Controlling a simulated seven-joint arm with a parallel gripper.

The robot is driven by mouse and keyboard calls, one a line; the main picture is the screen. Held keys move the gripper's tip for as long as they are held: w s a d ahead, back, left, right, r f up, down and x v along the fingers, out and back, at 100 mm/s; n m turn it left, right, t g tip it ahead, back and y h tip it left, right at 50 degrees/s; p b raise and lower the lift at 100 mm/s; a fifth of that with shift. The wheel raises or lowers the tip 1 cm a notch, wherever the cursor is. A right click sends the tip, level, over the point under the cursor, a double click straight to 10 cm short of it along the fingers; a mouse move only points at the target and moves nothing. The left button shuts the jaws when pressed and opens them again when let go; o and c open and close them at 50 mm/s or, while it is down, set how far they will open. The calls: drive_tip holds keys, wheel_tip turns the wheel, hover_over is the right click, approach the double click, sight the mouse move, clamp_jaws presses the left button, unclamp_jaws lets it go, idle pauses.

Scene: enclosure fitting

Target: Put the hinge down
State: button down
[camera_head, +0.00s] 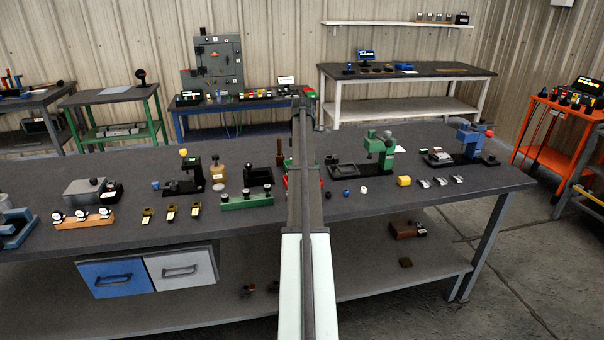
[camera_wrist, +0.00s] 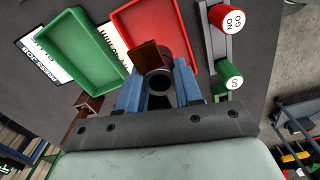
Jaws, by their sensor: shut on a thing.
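In the wrist view my gripper (camera_wrist: 158,90) has two blue fingers shut on the hinge. The hinge (camera_wrist: 151,56) shows as a brown plate with a dark round barrel between the fingers. It is over or beside the near edge of a red tray (camera_wrist: 158,23); I cannot tell whether it touches the tray. A green tray (camera_wrist: 78,45) lies to the left of the red one.
A gauge with a red NO GO end (camera_wrist: 228,18) and a green GO end (camera_wrist: 229,76) stands right of the red tray. A brown block (camera_wrist: 90,105) is near the left finger.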

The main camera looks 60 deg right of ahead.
drive_tip(key=shift+f, duration=2.45)
drive_tip(key=shift+f, duration=0.1)
drive_tip(key=c, duration=0.8)
unclamp_jaws()
drive_tip(key=shift+o, duration=0.2)
wheel_tip(320, 180, up, 12)
